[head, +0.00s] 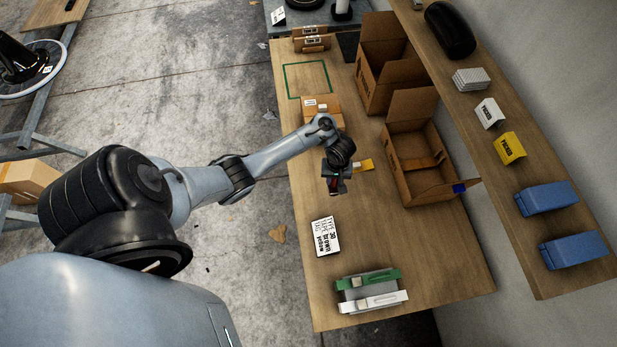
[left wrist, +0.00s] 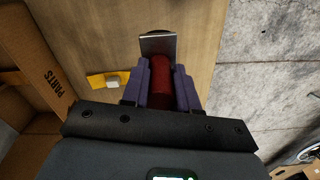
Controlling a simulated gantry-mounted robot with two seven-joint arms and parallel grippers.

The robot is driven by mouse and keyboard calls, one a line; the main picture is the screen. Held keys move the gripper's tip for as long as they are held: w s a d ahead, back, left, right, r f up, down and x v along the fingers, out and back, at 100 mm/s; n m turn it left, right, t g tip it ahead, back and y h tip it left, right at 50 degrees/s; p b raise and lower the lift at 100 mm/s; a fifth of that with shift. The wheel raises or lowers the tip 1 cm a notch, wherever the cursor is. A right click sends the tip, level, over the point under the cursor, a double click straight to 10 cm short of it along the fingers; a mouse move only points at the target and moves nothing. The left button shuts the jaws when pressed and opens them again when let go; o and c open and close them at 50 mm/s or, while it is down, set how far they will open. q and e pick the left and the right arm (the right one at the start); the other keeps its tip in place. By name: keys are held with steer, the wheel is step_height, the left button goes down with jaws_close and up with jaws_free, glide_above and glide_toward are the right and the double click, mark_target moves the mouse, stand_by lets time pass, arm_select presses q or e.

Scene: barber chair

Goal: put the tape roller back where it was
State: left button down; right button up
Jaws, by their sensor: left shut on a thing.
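My left gripper (head: 336,190) is over the middle of the wooden table (head: 420,260). In the left wrist view its purple fingers (left wrist: 161,85) are shut on the tape roller (left wrist: 160,80). A red handle shows between the fingers, with a flat metal plate beyond them. In the head view the roller is mostly hidden by the gripper. It appears held above the wood; the exact height cannot be told. A green outlined rectangle (head: 286,80) at the table's far left end is empty. A white card with black text (head: 325,237) lies nearer. My right gripper is not in view.
Two open cardboard boxes (head: 420,198) stand along the table's right side. A small closed carton (head: 322,103) sits behind my wrist. A yellow card (head: 365,165) lies near the boxes. Green and white items (head: 370,290) lie at the near end. A shelf (head: 500,165) runs along the wall.

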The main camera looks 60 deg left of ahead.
arm_select(q)
steer(key=shift+w+d+f+b, duration=0.3)
steer(key=shift+w+f+b, duration=0.05)
steer(key=shift+w+f, duration=0.15)
steer(key=shift+w+a+f+b, duration=0.2)
steer(key=shift+a+f+b, duration=0.05)
steer(key=shift+a+b, duration=0.2)
steer(key=shift+w+a+f+b, duration=0.2)
steer(key=shift+a+f+b, duration=0.1)
steer(key=shift+a, duration=0.1)
steer(key=shift+s+a+f+b, duration=0.9)
steer(key=shift+a+f+b, duration=0.15)
steer(key=shift+a+f, duration=0.55)
steer(key=shift+s+a+f+b, duration=0.85)
steer(key=shift+a+f+b, duration=0.4)
steer(key=shift+f, duration=0.5)
steer(key=shift+s+a+f+b, duration=0.9)
steer(key=shift+a+f, duration=0.7)
steer(key=shift+f, duration=0.05)
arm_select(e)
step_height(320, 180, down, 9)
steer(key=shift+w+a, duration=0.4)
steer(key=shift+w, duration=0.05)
arm_select(q)
steer(key=c, duration=0.9)
jaws_free()
steer(key=shift+f, duration=0.1)
